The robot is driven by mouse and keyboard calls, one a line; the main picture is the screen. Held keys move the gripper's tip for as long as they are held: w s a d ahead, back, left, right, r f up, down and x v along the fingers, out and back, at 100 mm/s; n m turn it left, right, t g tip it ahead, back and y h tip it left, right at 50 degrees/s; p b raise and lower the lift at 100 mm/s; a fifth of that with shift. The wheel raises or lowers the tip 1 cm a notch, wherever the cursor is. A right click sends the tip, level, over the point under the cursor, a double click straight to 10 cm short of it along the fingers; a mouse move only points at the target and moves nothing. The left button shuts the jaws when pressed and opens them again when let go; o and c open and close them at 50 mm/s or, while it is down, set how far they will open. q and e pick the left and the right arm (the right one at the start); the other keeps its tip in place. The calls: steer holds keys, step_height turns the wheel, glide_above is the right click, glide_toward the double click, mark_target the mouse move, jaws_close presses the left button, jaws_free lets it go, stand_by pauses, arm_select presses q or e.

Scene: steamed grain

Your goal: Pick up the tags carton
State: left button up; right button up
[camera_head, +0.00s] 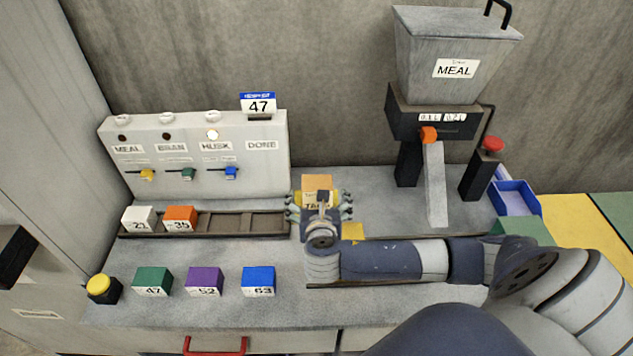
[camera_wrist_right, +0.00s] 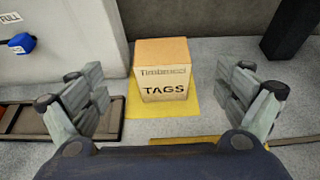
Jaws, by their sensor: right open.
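The tags carton (camera_wrist_right: 163,75) is a tan box marked TAGS. It stands upright on a yellow mat (camera_wrist_right: 204,104) on the grey counter. In the head view the carton (camera_head: 317,183) is partly hidden behind my right gripper (camera_head: 319,207). In the right wrist view my right gripper (camera_wrist_right: 162,90) is open, with one finger on each side of the carton and a gap on both sides. The carton is just ahead of the fingers and not held. My left gripper is not in view.
A control panel (camera_head: 195,185) and a rack (camera_head: 245,224) with a white block and an orange block stand left of the carton. Green, purple and blue blocks (camera_head: 258,279) lie in front. A MEAL hopper (camera_head: 455,85) with a chute (camera_head: 435,185) stands to the right.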

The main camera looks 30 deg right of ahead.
mark_target(317, 184)
steer(key=x, duration=0.5)
steer(key=shift+w+r+p, duration=0.1)
steer(key=shift+r+p, duration=0.1)
steer(key=shift+p, duration=0.2)
steer(key=shift+w+d+f, duration=0.15)
steer(key=shift+w, duration=0.05)
steer(key=p+x, duration=0.1)
steer(key=x, duration=0.2)
steer(key=shift+w+d+f, duration=0.2)
steer(key=shift+d, duration=0.05)
steer(key=shift+w+d+f, duration=0.25)
steer(key=shift+w+f, duration=0.1)
steer(key=shift+w, duration=0.1)
steer(key=c, duration=0.9)
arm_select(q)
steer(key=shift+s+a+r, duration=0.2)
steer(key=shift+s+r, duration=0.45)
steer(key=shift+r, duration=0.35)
arm_select(e)
steer(key=c, duration=0.5)
